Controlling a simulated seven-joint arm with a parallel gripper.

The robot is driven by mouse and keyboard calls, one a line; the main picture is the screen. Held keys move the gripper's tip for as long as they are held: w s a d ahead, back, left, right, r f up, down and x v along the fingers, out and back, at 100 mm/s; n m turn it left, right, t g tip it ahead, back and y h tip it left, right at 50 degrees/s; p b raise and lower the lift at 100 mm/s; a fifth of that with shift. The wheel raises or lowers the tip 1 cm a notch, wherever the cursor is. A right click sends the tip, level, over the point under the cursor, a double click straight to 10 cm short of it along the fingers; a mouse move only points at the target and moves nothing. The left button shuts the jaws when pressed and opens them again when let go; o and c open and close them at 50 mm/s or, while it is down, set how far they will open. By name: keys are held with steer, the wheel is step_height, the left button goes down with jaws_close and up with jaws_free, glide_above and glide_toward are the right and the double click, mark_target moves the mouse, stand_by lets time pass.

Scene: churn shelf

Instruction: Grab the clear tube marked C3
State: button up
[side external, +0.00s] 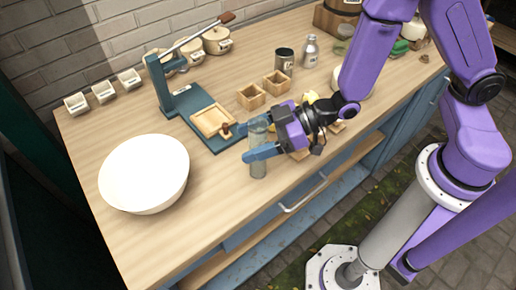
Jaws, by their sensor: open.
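A clear tube (258,168) stands upright near the front edge of the wooden counter. Its marking is too small to read, so I cannot tell whether it says C3. My gripper (259,140) is open, with its two blue fingers reaching left from the purple hand at the tube. One finger is on the far side of the tube and the other crosses in front of its middle. The tube shows above and below the near finger. I cannot tell whether either finger touches it.
A large white bowl (144,172) stands at left. A blue press (185,100) with a wooden tray (212,121) is behind the tube. Wooden boxes (251,96), a dark cup (284,61) and a metal bottle (310,51) stand farther back. Small white containers (103,91) line the wall.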

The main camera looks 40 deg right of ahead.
steer(key=shift+w+a+f, duration=0.15)
steer(key=shift+a+f, duration=0.05)
steer(key=shift+a, duration=0.1)
steer(key=c, duration=1.1)
steer(key=shift+r, duration=0.15)
